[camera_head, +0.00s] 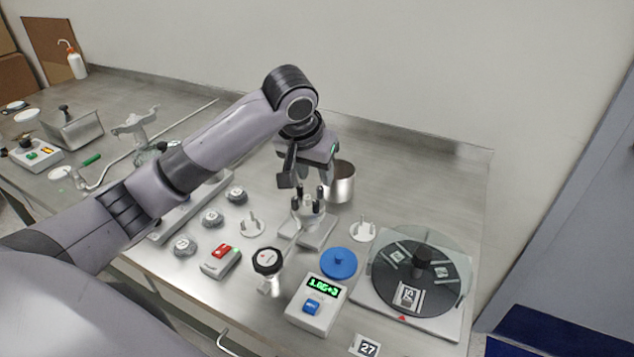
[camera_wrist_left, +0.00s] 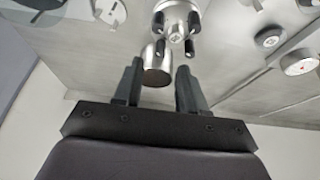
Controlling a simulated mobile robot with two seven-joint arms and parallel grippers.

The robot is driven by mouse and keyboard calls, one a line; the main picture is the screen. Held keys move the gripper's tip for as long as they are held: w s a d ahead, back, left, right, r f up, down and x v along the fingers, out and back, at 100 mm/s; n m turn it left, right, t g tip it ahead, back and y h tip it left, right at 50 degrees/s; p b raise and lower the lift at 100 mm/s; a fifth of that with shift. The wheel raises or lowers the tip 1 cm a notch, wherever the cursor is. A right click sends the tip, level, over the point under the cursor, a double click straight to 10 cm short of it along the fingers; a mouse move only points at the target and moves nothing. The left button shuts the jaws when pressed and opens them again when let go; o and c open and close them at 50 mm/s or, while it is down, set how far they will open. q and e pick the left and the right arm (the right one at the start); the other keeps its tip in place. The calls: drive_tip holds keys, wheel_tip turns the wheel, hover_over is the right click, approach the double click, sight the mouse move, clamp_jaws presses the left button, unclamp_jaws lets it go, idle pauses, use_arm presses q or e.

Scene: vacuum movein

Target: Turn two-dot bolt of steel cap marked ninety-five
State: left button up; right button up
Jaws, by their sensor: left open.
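A steel cap (camera_head: 306,211) with several dark upright bolts around it sits on a stand with a pale base (camera_head: 318,233). In the left wrist view, the cap (camera_wrist_left: 178,22) shows at the top with dark bolts around a central round face. No ninety-five mark or dot marks can be read. My left gripper (camera_head: 308,180) points down just above the cap, open and empty. In the left wrist view its two fingers (camera_wrist_left: 160,70) are apart, with the cap beyond their tips. My right gripper is not in view.
A steel cup (camera_head: 342,184) stands close behind the cap. In front are a round-handled valve (camera_head: 267,261), a green-display meter (camera_head: 316,304) and a blue lid (camera_head: 339,263). A turntable under a clear disc (camera_head: 418,274) stands right. Bare bench lies behind it.

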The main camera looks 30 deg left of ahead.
sight(320, 186)
use_arm(q)
drive_tip(key=x, duration=0.5)
drive_tip(key=shift+f, duration=0.15)
clamp_jaws()
drive_tip(key=shift+m, duration=0.4)
drive_tip(key=m+h, duration=0.1)
drive_tip(key=m, duration=0.1)
drive_tip(key=m+h, duration=0.1)
drive_tip(key=m, duration=0.2)
drive_tip(key=shift+w+a, duration=0.1)
drive_tip(key=shift+a, duration=0.1)
drive_tip(key=m+g+h, duration=0.1)
drive_tip(key=m, duration=0.2)
drive_tip(key=m+g+h, duration=0.1)
drive_tip(key=m, duration=0.3)
drive_tip(key=shift+w+a, duration=0.1)
drive_tip(key=shift+w, duration=0.05)
